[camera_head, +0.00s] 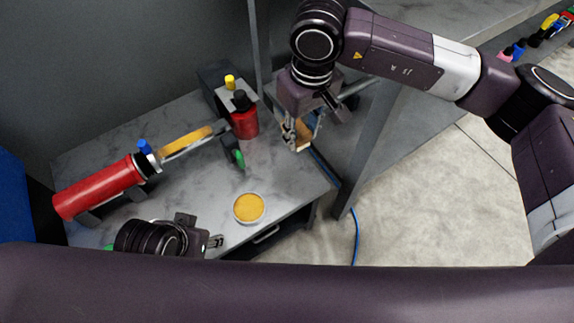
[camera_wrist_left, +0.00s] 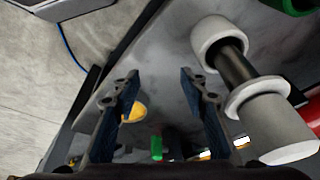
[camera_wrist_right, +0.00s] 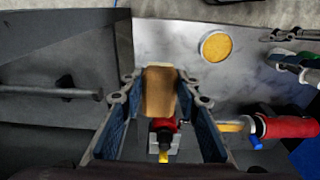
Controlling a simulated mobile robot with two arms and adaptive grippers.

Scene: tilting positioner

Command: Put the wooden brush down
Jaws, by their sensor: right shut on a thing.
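The wooden brush shows in the right wrist view as a tan-brown block (camera_wrist_right: 159,92) between the fingers of my right gripper (camera_wrist_right: 157,85). In the head view my right gripper (camera_head: 293,140) is at the right edge of the grey worktable (camera_head: 290,185), with the brush's tan part (camera_head: 303,136) beside its fingers. The gripper is shut on the brush. I cannot tell whether the brush touches the table. My left gripper (camera_head: 214,242) is low over the front of the table. Its fingers are apart and empty in the left wrist view (camera_wrist_left: 160,85).
A round dish with a yellow-orange top (camera_head: 249,208) stands near the table's front edge. A red cylindrical tool (camera_head: 100,187) lies at left, and a red bottle (camera_head: 244,118) stands at the back.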

